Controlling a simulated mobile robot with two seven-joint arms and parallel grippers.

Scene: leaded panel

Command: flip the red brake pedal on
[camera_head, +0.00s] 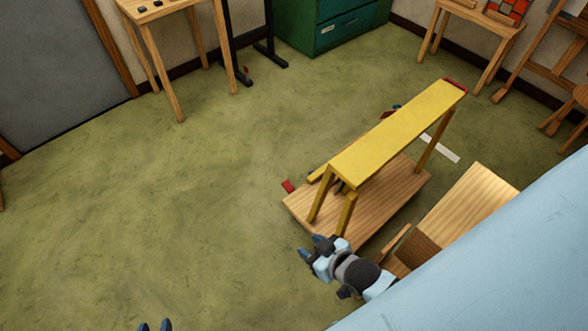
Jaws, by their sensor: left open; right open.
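A small red piece (288,186), which looks like the red brake pedal, sticks out at the left edge of a low wooden base (404,191). Whether it is up or down is too small to tell. My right gripper (311,246) is open below it in the picture, near the front corner of the base and apart from the red piece. My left gripper (155,326) shows only its blue fingertips at the bottom edge. They are apart, well to the left of the base; the rest of that gripper is out of view.
A yellow beam (400,130) on yellow legs stands over the base. A wooden box-like piece (465,205) is to its right. A wooden table (160,12) and green cabinet (325,28) stand at the back. The green floor (150,190) at left is clear.

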